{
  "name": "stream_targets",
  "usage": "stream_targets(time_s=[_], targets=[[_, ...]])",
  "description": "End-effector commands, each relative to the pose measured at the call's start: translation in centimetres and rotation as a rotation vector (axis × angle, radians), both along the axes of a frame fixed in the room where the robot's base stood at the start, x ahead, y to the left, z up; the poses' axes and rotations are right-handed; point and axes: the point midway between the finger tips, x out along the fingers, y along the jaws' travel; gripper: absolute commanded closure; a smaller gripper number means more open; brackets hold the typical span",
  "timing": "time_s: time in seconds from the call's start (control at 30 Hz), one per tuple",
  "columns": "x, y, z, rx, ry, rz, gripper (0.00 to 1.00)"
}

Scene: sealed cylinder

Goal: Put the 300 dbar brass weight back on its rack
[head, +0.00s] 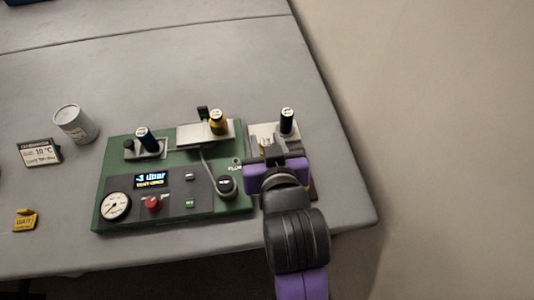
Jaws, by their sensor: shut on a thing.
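My gripper (266,152) is at the right end of the green panel, over the near part of a pale rack (260,130). It is shut on a small brass-coloured piece, probably the brass weight (264,144), which shows between the dark fingers. Most of that piece is hidden by the gripper, and I cannot read a label. I cannot tell whether it touches the rack. A black-bodied weight with a white top (287,121) stands upright at the rack's far right. Another gold-coloured cylinder with a white top (218,122) stands on a pale plate (190,135) to the left.
The table's right edge is close.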

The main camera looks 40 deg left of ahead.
Motion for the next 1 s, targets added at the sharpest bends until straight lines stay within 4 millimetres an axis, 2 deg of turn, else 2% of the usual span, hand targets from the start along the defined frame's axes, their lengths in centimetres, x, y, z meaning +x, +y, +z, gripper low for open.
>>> stream_targets(time_s=[0.17, 0.4, 0.87, 0.9, 0.97, 1.0], targets=[[0.0, 0.0, -1.2, 0.001, 0.0, -0.001, 1.0], [0.0, 0.0, -4.5, 0.0, 0.0, -0.001, 1.0], [0.0, 0.0, -5.3, 0.001, -0.002, -0.001, 1.0], [0.0, 0.0, -5.3, 0.0, 0.0, -0.001, 0.59], [0.0, 0.0, -5.2, 0.0, 0.0, -0.001, 0.47], [0.0, 0.0, -5.2, 0.0, 0.0, -0.001, 0.45]])
